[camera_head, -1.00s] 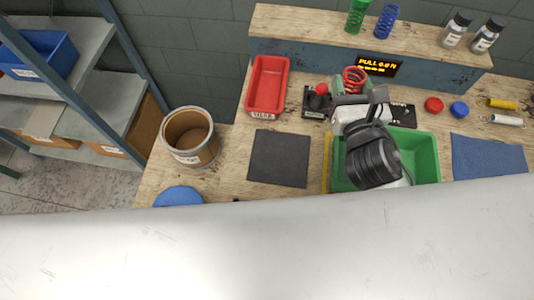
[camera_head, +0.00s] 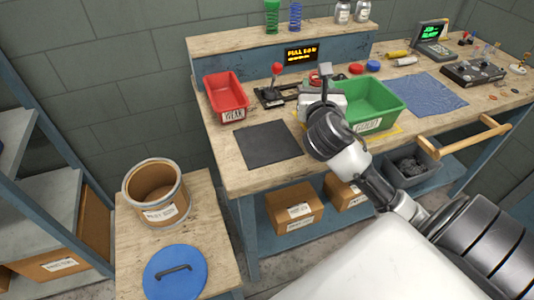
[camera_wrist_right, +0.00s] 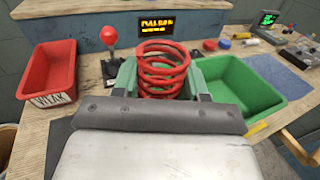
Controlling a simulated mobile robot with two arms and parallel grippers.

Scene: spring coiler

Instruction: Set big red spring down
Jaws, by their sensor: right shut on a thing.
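The big red spring (camera_wrist_right: 163,70) stands coiled between the two grey-green fingers of my right gripper (camera_wrist_right: 162,82) in the right wrist view. The gripper is shut on it. In the head view the right gripper (camera_head: 322,88) is over the workbench, between the red bin and the green bin, and mostly hides the red spring (camera_head: 314,79). I cannot tell whether the spring's lower end touches anything. My left gripper is not in view.
A red bin (camera_head: 241,108) labelled WEAK stands left, a green bin (camera_head: 391,98) right. A red-knobbed lever (camera_head: 278,72) is close behind the gripper, below a display shelf (camera_head: 230,47). A dark mat (camera_head: 250,152) lies clear in front. A drum (camera_head: 143,207) stands lower left.

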